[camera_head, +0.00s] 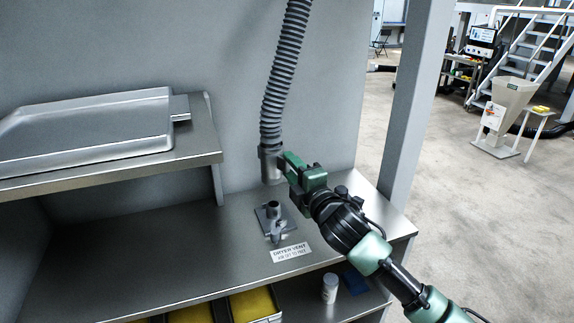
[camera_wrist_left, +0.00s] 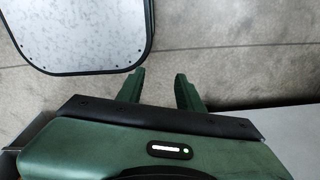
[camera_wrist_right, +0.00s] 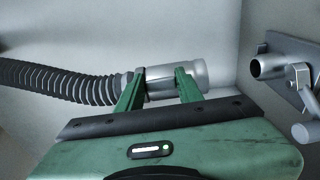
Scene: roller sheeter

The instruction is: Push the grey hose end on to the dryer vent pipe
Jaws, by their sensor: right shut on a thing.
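The grey hose (camera_head: 284,75) hangs down from above with a smooth grey end cuff (camera_head: 270,164). My right gripper (camera_head: 284,165) is shut on this hose end, which also shows across the fingers in the right wrist view (camera_wrist_right: 195,76). The dryer vent pipe (camera_head: 273,209) stands up from a square plate on the metal shelf, below the hose end and apart from it. In the right wrist view the pipe's open mouth (camera_wrist_right: 257,69) is to the right of the cuff, with a gap between. My left gripper (camera_wrist_left: 160,92) is open and empty, away from the hose.
A label reading "DRYER VENT" (camera_head: 290,252) lies in front of the pipe. A lever handle (camera_wrist_right: 301,76) sits beside the pipe. A metal tray (camera_head: 90,130) rests on the upper shelf at left.

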